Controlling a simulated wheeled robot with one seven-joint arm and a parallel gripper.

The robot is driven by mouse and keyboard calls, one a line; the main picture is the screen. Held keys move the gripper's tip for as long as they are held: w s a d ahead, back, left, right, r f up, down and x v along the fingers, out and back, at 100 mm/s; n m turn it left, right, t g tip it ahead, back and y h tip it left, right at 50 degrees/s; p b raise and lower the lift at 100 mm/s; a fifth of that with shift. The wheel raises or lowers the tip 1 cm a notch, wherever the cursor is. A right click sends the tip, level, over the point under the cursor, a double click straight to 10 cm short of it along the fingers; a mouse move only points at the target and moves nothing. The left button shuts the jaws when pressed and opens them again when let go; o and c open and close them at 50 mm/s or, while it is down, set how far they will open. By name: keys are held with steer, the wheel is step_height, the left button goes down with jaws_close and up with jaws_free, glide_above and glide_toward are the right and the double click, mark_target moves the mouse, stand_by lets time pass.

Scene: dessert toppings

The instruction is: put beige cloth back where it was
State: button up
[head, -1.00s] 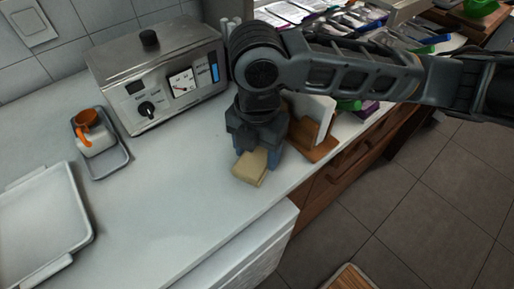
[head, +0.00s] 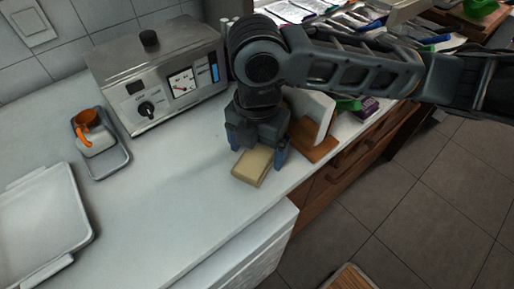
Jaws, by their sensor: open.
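The beige cloth (head: 252,166) is a folded block lying on the white counter, close to its front edge in the head view. My gripper (head: 258,152) points down right over and behind the cloth, with its two blue fingers spread apart to the left and right of the cloth's far end. It is open. The far end of the cloth is partly hidden by the gripper.
A metal appliance (head: 160,70) with a dial stands behind left. A tray (head: 108,163) with an orange-and-white mug (head: 92,133) is at left, near a large white tray (head: 45,225). A wooden stand (head: 318,150) is close at right. The counter left of the cloth is clear.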

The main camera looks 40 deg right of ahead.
mark_target(257, 155)
step_height(257, 155, up, 11)
steer(key=w+a+r+m+t+y, duration=0.2)
steer(key=a+r+m+t+y, duration=0.15)
steer(key=a, duration=0.45)
steer(key=w+a+r+m+t+y, duration=0.25)
steer(key=a+m+y, duration=0.2)
steer(key=a, duration=0.25)
steer(key=w+a+r+m+t+y, duration=0.1)
steer(key=a+r+m+t+y, duration=0.3)
steer(key=a, duration=0.4)
steer(key=s+d+f+m+t+h, duration=0.6)
steer(key=s+d+f+m+h, duration=0.45)
steer(key=f, duration=0.45)
steer(key=s+d+f, duration=0.1)
steer(key=s+d, duration=0.5)
steer(key=s, duration=0.4)
steer(key=s+d+f+g+h, duration=0.1)
steer(key=s+d, duration=0.5)
steer(key=s, duration=0.5)
steer(key=shift+s+d+f+p, duration=0.15)
steer(key=shift+d+f+p, duration=0.05)
steer(key=shift+f+p, duration=0.1)
